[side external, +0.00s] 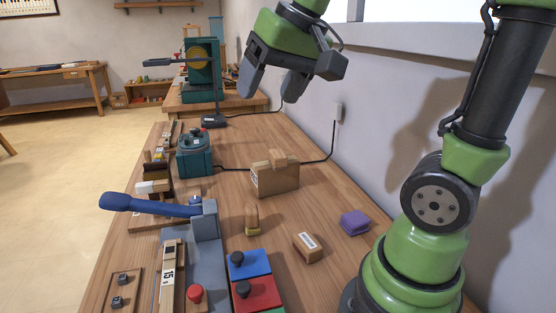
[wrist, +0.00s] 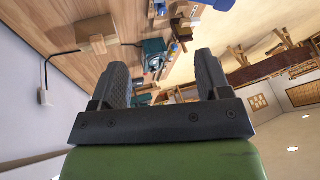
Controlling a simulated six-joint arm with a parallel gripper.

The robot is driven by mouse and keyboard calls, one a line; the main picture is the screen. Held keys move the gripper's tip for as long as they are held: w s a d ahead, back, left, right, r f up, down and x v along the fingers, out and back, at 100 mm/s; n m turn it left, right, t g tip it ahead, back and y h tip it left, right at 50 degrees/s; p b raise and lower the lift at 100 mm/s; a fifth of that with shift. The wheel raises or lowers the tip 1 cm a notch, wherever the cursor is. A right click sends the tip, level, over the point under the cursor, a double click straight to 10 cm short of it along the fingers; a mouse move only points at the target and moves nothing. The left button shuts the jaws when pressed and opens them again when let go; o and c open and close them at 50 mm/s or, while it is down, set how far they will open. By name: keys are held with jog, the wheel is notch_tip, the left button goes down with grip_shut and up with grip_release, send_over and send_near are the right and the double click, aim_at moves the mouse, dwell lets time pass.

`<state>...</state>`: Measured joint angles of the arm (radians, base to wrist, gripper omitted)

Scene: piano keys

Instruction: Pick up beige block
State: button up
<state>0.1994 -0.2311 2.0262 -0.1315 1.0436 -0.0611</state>
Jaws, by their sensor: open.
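My gripper (side external: 272,82) is open and empty, high above the bench, with its fingers apart. Its two fingers also show in the wrist view (wrist: 162,65). I cannot tell for sure which thing is the beige block. A small tan block (side external: 278,157) lies on top of a cardboard box (side external: 275,181), below my gripper. The box also shows in the wrist view (wrist: 93,28). A small brown box with a white label (side external: 308,247) lies nearer the camera. A narrow tan piece (side external: 251,219) stands between it and the blue lever.
A purple block (side external: 355,222) lies near my base. A blue lever (side external: 150,205), a teal machine (side external: 195,152) and coloured button boxes (side external: 250,264) line the left side. A black cable (side external: 320,160) runs to the wall. The wooden bench (side external: 320,205) is clear around the cardboard box's right.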

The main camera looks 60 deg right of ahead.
jog(key=w+d+f+m+g, duration=0.1)
jog(key=w+d+f, duration=0.1)
jog(key=w+d, duration=0.4)
jog(key=m+g+h, duration=0.1)
jog(key=m+g, duration=0.1)
jog(key=g, duration=0.1)
send_over(278, 153)
jog(key=f, duration=1.5)
jog(key=shift+s+a+f, duration=0.2)
jog(key=shift+s+a, duration=0.1)
jog(key=shift+a, duration=0.05)
jog(key=shift+w+d+f, duration=0.1)
jog(key=shift+d+f, duration=0.05)
jog(key=shift+f, duration=0.85)
jog(key=shift+w+d+f, duration=0.15)
jog(key=shift+d+f, duration=0.05)
jog(key=shift+f, duration=0.85)
jog(key=shift+w+d+f, duration=0.1)
jog(key=shift+d+f, duration=0.05)
jog(key=shift+f, duration=0.85)
jog(key=c, duration=1.1)
notch_tip(278, 153, up, 10)
jog(key=shift+a+f, duration=0.1)
jog(key=shift+f, duration=0.1)
notch_tip(278, 153, down, 9)
jog(key=shift+f, duration=0.15)
